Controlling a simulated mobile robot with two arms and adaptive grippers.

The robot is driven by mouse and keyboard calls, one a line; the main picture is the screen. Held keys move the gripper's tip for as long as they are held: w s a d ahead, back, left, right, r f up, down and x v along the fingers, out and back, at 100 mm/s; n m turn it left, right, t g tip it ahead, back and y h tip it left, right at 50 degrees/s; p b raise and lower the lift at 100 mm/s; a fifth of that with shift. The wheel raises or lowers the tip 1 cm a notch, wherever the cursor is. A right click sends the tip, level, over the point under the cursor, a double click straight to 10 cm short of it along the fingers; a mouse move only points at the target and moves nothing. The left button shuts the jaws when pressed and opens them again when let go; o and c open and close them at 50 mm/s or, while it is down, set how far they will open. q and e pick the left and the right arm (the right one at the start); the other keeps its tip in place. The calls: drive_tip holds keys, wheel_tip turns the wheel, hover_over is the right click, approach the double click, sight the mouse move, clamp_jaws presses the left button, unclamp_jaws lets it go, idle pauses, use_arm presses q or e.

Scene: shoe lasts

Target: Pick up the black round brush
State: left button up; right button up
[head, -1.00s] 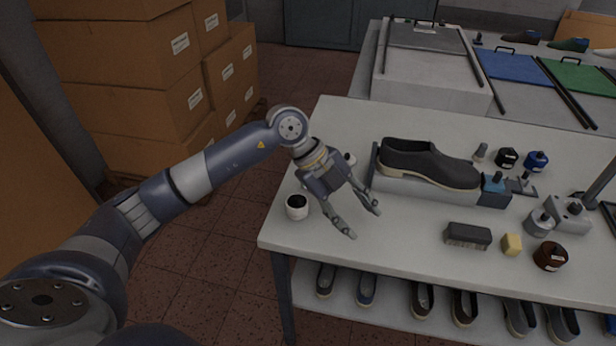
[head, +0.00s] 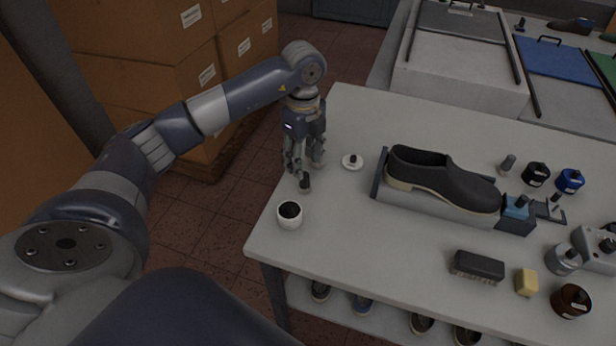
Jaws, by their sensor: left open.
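A small dark upright piece (head: 305,184), which looks like the black round brush, stands near the table's left edge, just behind the white cup. My left gripper (head: 304,172) points straight down right over it, open, with its fingers spread around or just above the brush's top. I cannot tell whether the fingers touch it. The fingers partly hide the brush. My right gripper is not in view.
A white cup with dark contents (head: 289,217) stands close in front. A white disc with a black knob (head: 352,163) lies to the right. A dark shoe (head: 440,178) rests on a grey stand. A black rectangular brush (head: 478,266) and yellow block (head: 527,282) lie front right.

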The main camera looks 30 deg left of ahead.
sight(305, 174)
use_arm(q)
drive_tip(key=shift+s+f, duration=0.2)
drive_tip(key=shift+f, duration=0.85)
drive_tip(key=shift+w+f, duration=0.1)
drive_tip(key=shift+f, duration=0.2)
drive_tip(key=shift+w+f+p, duration=0.15)
drive_tip(key=shift+f+p, duration=0.2)
drive_tip(key=shift+p, duration=0.1)
drive_tip(key=f, duration=0.2)
drive_tip(key=f+p, duration=0.1)
drive_tip(key=f, duration=0.1)
drive_tip(key=shift+w+a+f, duration=0.15)
drive_tip(key=shift+w, duration=0.05)
drive_tip(key=shift+f, duration=0.1)
clamp_jaws()
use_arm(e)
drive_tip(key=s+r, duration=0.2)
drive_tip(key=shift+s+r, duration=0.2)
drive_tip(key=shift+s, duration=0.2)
